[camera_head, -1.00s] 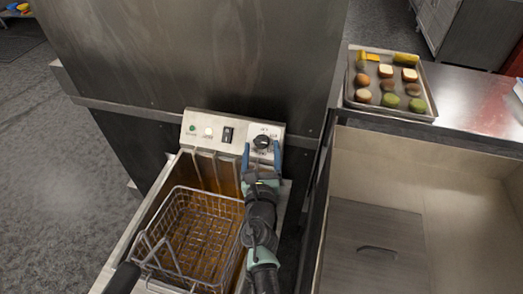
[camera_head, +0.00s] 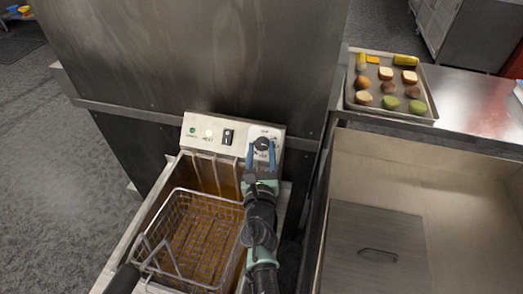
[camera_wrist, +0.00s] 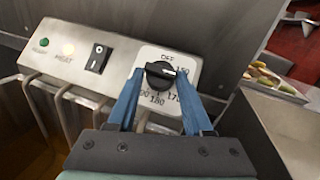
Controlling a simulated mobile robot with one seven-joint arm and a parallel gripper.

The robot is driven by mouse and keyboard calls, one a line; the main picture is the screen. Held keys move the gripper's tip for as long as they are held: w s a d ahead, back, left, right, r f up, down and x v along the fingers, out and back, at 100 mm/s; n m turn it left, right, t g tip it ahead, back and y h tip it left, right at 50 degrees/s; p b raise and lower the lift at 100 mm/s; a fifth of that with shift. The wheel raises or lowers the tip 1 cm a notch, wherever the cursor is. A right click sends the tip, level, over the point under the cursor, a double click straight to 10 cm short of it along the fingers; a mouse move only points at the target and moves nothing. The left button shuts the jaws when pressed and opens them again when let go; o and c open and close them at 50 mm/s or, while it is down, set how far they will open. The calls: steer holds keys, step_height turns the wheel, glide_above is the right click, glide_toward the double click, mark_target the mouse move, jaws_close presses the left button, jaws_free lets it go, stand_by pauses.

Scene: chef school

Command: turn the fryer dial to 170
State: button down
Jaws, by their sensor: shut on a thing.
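The fryer dial (camera_head: 262,143) is a round black knob on a pale plate at the right end of the fryer's control panel. In the wrist view the dial (camera_wrist: 158,76) has a white mark pointing right, close to the 150 label. OFF is printed above it, with 170 at lower right and 180 below. My gripper (camera_head: 261,148) reaches the dial from the front. Its blue fingers, seen in the wrist view (camera_wrist: 159,82), stand on the left and right of the knob and are shut on it. The lower scale is partly hidden.
The panel (camera_head: 207,131) also has a green light, a pale light and a black rocker switch. A wire basket (camera_head: 199,236) sits in the oil left of my arm. A sink (camera_head: 455,200) and a food tray (camera_head: 432,102) are at the right. A steel wall stands behind.

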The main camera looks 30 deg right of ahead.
steer(key=shift+m, duration=0.5)
steer(key=m+g+h, duration=0.1)
steer(key=m+g+h+b, duration=0.1)
steer(key=m, duration=0.1)
steer(key=m+h+b, duration=0.1)
steer(key=shift+w+a+f+m+g, duration=0.2)
steer(key=shift+w+f+m+g, duration=0.05)
steer(key=shift+m+g, duration=0.15)
steer(key=shift+w+a+r+m+g+h+b, duration=0.1)
steer(key=shift+m+g+h+b, duration=0.65)
steer(key=shift+m, duration=0.55)
steer(key=shift+w+m+g+h+b, duration=0.1)
steer(key=shift+m+g+h+b, duration=0.35)
steer(key=shift+m+g+b, duration=0.55)
steer(key=shift+m, duration=0.5)
steer(key=shift+c, duration=1.8)
jaws_free()
steer(key=shift+r, duration=0.1)
steer(key=shift+r, duration=0.1)
step_height(320, 180, up, 10)
steer(key=p, duration=0.1)
steer(key=shift+p, duration=0.4)
